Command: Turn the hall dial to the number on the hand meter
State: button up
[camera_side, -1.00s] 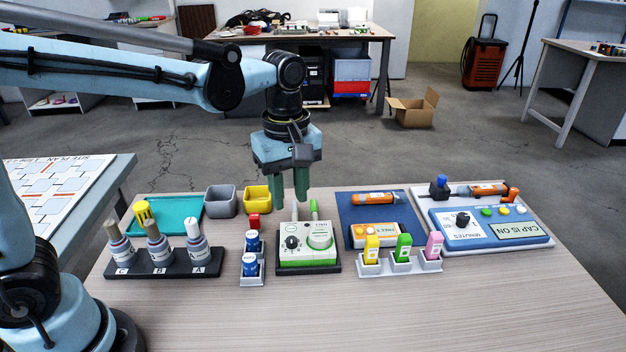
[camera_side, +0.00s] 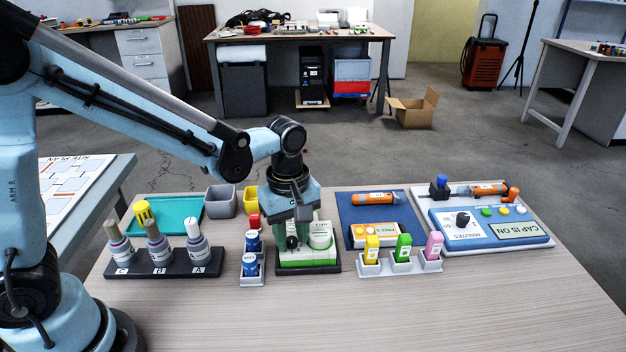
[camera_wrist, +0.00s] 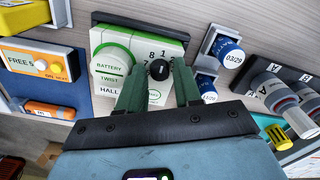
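The hall dial is a black knob (camera_wrist: 158,69) on a white-and-green box (camera_wrist: 110,42), with printed numbers around it; I make out 8, 1 and 7. The box also has a round battery cap marked TWIST. In the side view the box (camera_side: 322,256) is partly hidden behind my gripper (camera_side: 293,238). In the wrist view my gripper (camera_wrist: 157,82) has its green fingers apart, one on each side of the knob; contact cannot be told. An orange-and-white handheld unit (camera_side: 374,234), possibly the hand meter, lies on the blue mat; it reads FREE 5 in the wrist view (camera_wrist: 38,61).
Also here are a black rack (camera_side: 165,269) of labelled bottles, a blue panel (camera_side: 470,243) and small bins. The front tabletop is clear.

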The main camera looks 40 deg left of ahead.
grip_shut()
